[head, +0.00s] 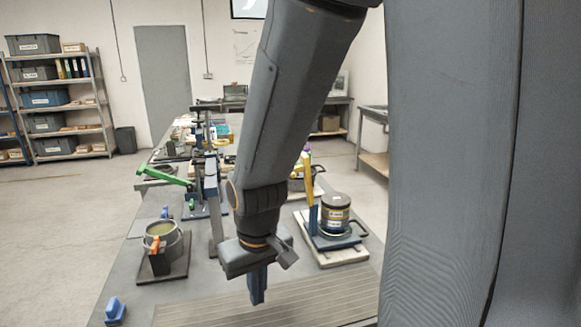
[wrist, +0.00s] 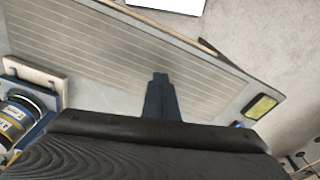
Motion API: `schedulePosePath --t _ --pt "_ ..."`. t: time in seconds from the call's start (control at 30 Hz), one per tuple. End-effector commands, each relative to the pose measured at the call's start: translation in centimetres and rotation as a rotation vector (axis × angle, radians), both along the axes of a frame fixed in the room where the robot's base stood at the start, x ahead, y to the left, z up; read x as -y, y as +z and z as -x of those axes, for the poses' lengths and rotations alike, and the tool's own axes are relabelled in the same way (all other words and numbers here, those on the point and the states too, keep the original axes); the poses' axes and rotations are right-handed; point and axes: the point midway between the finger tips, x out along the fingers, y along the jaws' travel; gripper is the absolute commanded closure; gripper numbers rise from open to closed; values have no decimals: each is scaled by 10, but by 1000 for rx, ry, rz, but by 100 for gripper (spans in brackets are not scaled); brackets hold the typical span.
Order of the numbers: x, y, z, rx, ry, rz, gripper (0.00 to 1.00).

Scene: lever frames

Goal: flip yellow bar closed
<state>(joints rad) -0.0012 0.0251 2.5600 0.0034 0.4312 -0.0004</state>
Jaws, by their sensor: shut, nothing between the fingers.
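The yellow bar (head: 307,178) stands nearly upright in the head view, with a blue part at its lower end. It is beside a dark canister (head: 335,212) with a yellow label, on a pale base board (head: 345,257). My arm passes just left of the bar. My gripper (head: 257,298) points down over the front of the table, left of and nearer than the board, apart from the bar. Its fingers are together and empty, also in the wrist view (wrist: 160,78). The wrist view shows the canister (wrist: 14,122) at its left edge; I cannot make out the bar there.
A pot (head: 163,243) with an orange handle stands on a dark plate at left. A green lever (head: 163,175) sticks out behind it. A blue block (head: 115,310) lies at the front left. The ribbed mat (wrist: 110,50) below my gripper is clear.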

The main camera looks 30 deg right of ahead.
Motion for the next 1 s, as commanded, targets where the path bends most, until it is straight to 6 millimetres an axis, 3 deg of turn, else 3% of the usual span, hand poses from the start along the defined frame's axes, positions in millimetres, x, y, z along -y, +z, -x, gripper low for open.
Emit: schedulePosePath --t 0.23,0.37,0.47,0.6,0.7,0.83,1.0 --pt "0 3 -8 2 0 7 100" --pt "5 20 -46 7 -9 58 100" --pt "16 52 -92 24 -49 151 100" --pt "40 116 -151 92 -164 320 100" --pt "56 165 -180 162 -268 424 100" --pt "69 213 -198 239 -376 508 100" --pt "75 234 -203 273 -426 544 100"
